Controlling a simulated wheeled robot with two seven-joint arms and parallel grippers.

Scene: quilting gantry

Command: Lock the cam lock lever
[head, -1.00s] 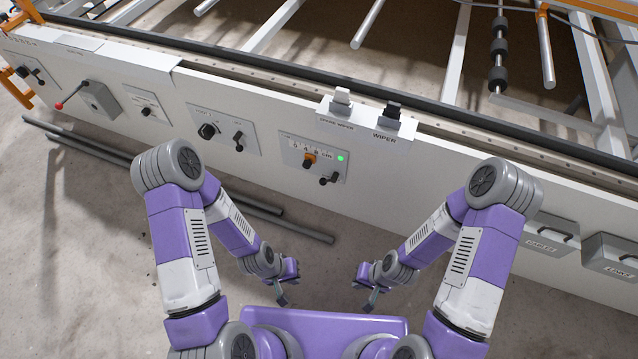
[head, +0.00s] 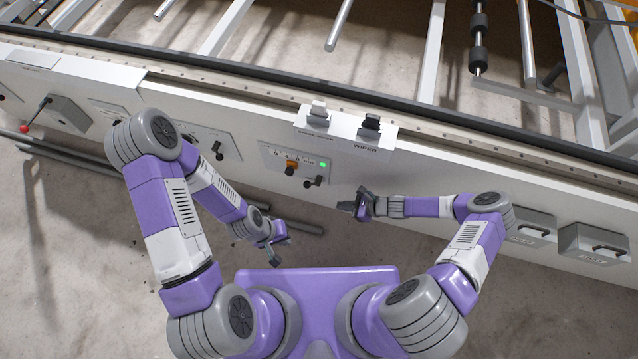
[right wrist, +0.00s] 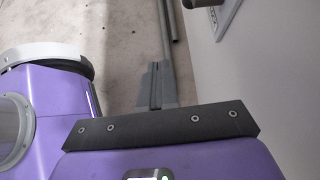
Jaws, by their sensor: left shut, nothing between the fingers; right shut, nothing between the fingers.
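Labels are too small to tell which control is the cam lock lever. A panel (head: 270,157) in front of me carries an orange knob (head: 291,167), a black lever (head: 314,182) and a lit green light. At the far left, a red-tipped lever (head: 28,127) sticks out of a grey box (head: 70,113). My right gripper (head: 345,206) is shut and empty, below and right of the panel, apart from the black lever. Its closed fingers show in the right wrist view (right wrist: 157,86). My left gripper (head: 278,255) is shut and empty, lower, near my base.
The white gantry beam (head: 420,172) crosses the view. Grey bins (head: 594,243) hang at the right. Dark pipes (head: 70,158) lie on the floor along the beam.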

